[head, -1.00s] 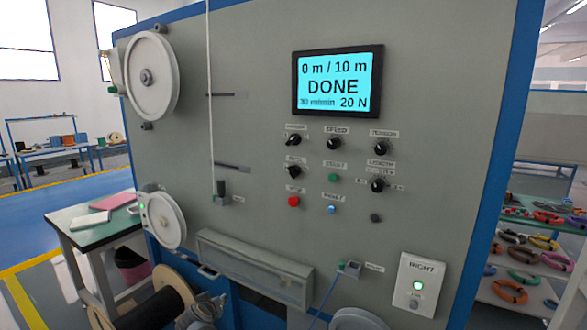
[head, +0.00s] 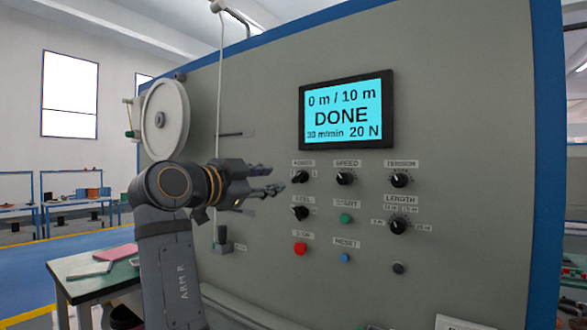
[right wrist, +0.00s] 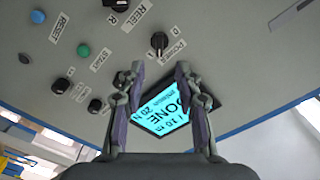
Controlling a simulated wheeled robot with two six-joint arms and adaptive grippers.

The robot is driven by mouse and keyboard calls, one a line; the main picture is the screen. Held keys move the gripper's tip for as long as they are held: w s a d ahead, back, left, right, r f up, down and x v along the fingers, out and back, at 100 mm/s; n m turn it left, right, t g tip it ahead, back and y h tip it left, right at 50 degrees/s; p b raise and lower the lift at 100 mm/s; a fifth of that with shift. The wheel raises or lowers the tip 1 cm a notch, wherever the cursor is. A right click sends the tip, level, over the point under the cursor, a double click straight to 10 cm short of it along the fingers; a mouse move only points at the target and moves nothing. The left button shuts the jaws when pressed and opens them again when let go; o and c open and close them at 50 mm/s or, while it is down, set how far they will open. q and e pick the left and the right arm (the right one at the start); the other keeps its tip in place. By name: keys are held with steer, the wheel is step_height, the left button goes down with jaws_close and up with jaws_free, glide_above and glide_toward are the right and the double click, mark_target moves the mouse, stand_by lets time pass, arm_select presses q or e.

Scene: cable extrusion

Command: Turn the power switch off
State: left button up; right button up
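The power switch (head: 301,177) is a black rotary knob on the grey machine panel, below the display and at the left end of the top knob row. It also shows in the right wrist view (right wrist: 159,41), beyond and between my fingertips. Its exact setting is too small to tell. My right gripper (head: 277,181) is open and empty, just left of the knob in the head view, fingers pointing toward it; in the right wrist view (right wrist: 160,72) the two fingers stand apart. The display (head: 346,113) is lit and reads DONE. My left gripper is not in view.
Nearby are the reel knob (head: 300,213), speed knob (head: 345,178), green start button (head: 345,218) and red button (head: 300,249). A white wheel (head: 165,118) sits at the panel's upper left. A table (head: 75,291) stands at the left.

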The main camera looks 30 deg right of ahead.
mark_target(296, 177)
steer(key=p+x, duration=0.5)
steer(key=x, duration=0.4)
steer(key=shift+s+d, duration=0.1)
steer(key=shift+d, duration=0.05)
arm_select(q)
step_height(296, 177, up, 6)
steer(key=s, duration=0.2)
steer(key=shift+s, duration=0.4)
arm_select(e)
jaws_close()
